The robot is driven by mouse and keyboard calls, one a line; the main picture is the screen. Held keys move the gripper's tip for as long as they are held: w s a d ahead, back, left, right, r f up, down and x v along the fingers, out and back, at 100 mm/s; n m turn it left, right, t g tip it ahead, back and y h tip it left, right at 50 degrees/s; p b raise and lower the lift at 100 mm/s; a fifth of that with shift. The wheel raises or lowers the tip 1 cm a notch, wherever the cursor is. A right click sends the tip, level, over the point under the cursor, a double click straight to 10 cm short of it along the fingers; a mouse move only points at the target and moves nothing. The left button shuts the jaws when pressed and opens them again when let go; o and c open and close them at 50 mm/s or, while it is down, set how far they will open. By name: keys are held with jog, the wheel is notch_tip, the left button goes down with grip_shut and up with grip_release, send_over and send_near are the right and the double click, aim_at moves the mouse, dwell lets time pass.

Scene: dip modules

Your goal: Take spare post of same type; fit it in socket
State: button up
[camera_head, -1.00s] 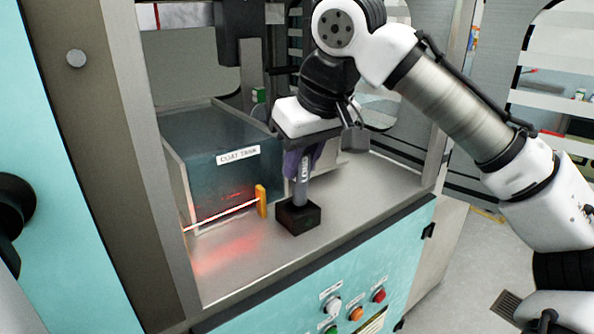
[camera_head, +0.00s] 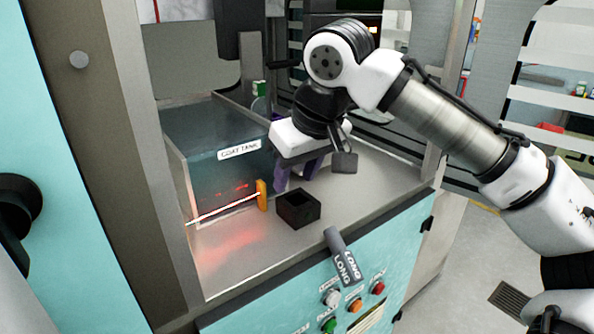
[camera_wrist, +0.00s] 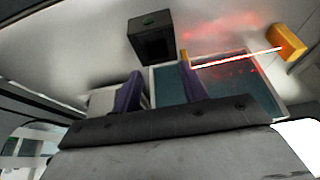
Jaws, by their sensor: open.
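The grey post (camera_head: 342,256), marked LONG, is out of my gripper. It is tilted at the front edge of the metal deck, above the button panel; I cannot tell whether it rests there or is falling. The black square socket block (camera_head: 298,208) stands on the deck with its opening dark and empty. It also shows in the wrist view (camera_wrist: 150,40). My gripper (camera_head: 298,178) is open with its purple fingers just behind the socket, holding nothing. Both fingers of my gripper (camera_wrist: 160,88) show apart in the wrist view. No other post is visible.
The coat tank (camera_head: 205,140) stands left of the socket. A yellow-orange sensor (camera_head: 262,196) with a red-white beam sits between them. Several buttons (camera_head: 355,305) are on the teal front panel. The deck (camera_head: 375,185) is clear to the right.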

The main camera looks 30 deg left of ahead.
jog(key=b+v, duration=0.1)
jog(key=v, duration=1.1)
jog(key=shift+o, duration=0.5)
